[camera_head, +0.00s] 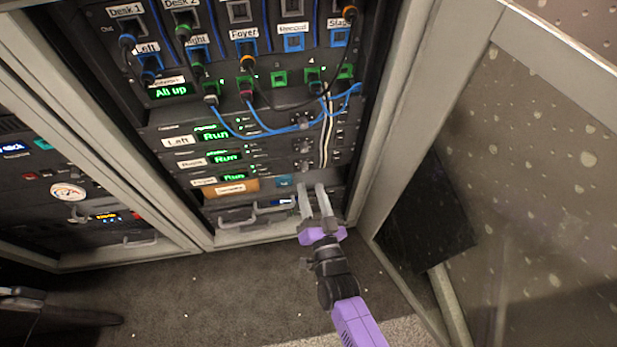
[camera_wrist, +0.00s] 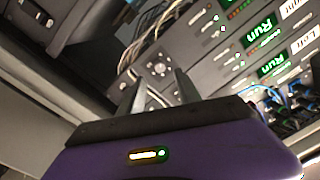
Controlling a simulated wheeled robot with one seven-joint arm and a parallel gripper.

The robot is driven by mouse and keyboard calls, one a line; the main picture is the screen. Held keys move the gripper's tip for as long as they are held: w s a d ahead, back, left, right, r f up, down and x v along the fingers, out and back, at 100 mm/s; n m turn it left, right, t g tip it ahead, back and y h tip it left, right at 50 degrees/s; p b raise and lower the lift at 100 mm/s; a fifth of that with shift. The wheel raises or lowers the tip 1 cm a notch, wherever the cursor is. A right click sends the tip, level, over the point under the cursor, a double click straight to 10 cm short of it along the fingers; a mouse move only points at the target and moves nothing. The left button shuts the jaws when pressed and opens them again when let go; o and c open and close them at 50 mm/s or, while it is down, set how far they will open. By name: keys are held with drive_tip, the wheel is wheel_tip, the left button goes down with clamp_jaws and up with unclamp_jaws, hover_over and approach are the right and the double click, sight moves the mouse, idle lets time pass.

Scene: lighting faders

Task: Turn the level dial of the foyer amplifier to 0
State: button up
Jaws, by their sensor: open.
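The foyer amplifier (camera_head: 203,182) is the lowest of three stacked amplifiers in the rack, with a green "Run" display. Its level dial (camera_head: 303,164) appears as a small round knob at its right end; its setting is too small to read. My gripper (camera_head: 311,188) is open and empty, its two pale fingers pointing at the rack just below that dial. In the wrist view, the open fingers (camera_wrist: 157,92) stand before the dark panels, with a round knob (camera_wrist: 157,67) beyond the gap. I cannot tell which amplifier that knob belongs to, nor whether the fingers touch anything.
Two similar knobs sit above on the other amplifiers (camera_head: 178,140). Blue patch cables (camera_head: 262,132) and white cables (camera_head: 327,130) hang close by. A drawer with handles (camera_head: 255,212) lies below. The rack's right frame (camera_head: 385,110) stands near my arm. The carpet (camera_head: 215,290) in front is clear.

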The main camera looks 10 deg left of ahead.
drive_tip(key=shift+v, duration=1.2)
